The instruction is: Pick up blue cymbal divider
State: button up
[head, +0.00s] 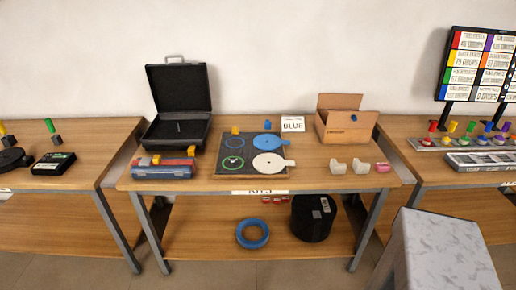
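A flat blue disc with a small tab (267,142), which looks like the blue cymbal divider, lies on a dark board (224,171) on the middle table. It lies at the board's upper right, just behind a similar white disc with a tab (268,166). Blue and green ring outlines show on the left of the board. My gripper is not in view.
An open black case (179,136) stands left of the board, with a blue box (163,172) in front. An open cardboard box (338,127) and small white and pink pieces are right. A pale marbled block (440,255) stands front right.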

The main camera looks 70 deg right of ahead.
aim_at(266, 143)
jog(key=u, duration=0.2)
jog(key=k, duration=1.75)
jog(key=z, duration=0.85)
jog(key=i, duration=0.65)
jog(key=u, duration=0.1)
